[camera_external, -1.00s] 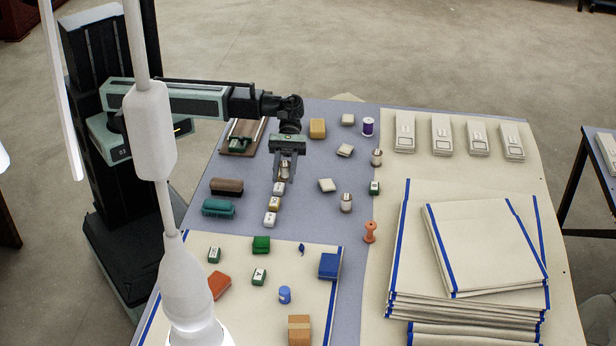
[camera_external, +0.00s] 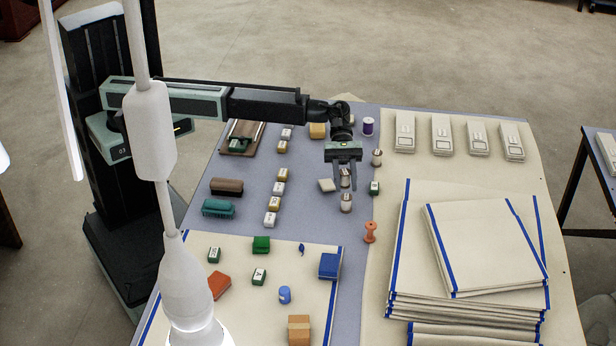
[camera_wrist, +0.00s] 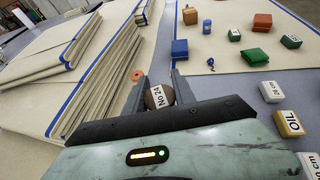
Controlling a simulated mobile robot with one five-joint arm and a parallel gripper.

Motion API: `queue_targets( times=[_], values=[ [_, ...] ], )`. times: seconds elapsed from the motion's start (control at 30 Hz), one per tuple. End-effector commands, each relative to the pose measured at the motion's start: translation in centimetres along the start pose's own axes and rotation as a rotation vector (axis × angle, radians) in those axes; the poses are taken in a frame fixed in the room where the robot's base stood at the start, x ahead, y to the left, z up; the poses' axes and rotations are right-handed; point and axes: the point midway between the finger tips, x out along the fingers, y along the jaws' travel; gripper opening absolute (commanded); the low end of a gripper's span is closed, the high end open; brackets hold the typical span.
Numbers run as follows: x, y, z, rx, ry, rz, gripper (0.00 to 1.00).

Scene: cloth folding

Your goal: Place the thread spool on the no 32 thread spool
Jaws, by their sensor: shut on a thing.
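My gripper (camera_external: 345,182) is shut on a thread spool (camera_external: 345,177), held between its fingers. In the wrist view the held spool (camera_wrist: 159,97) has a brown top and a white label reading "No 24". In the external view, a second, pale spool with a brown top (camera_external: 346,203) stands on the table just below the held one in the picture. The height between the two is hard to tell. A third such spool (camera_external: 377,157) stands farther back to the right. The labels of these two are not readable, so I cannot tell which is no 32.
A purple spool (camera_external: 368,127) stands at the back. Stacked cloths (camera_external: 465,250) fill the right. Labelled blocks (camera_external: 275,203) line the left.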

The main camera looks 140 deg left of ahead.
Motion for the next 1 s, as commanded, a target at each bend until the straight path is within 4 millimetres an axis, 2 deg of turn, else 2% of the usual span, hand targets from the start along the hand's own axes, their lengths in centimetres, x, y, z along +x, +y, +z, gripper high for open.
queue_targets(
  times=[0.13,0.23,0.3,0.4,0.67,0.8,0.83,0.9,1.0],
  values=[
    [0.1,0.2,0.0,0.0,0.0,0.0,0.0],
    [0.8,1.1,-0.1,0.0,0.0,-0.001,0.0],
    [1.4,0.8,-2.0,0.0,0.0,-0.001,0.0],
    [2.0,0.8,-3.5,0.001,0.0,-0.001,0.0],
    [1.8,0.8,-3.1,0.001,0.0,-0.001,0.0],
    [2.0,0.8,-3.6,0.001,0.0,-0.001,0.0],
    [1.9,0.8,-3.4,0.001,0.0,-0.001,0.39],
    [1.9,0.8,-3.4,0.001,0.0,-0.001,0.53],
    [1.9,0.8,-3.4,0.001,0.0,-0.001,0.53]
  ],
)
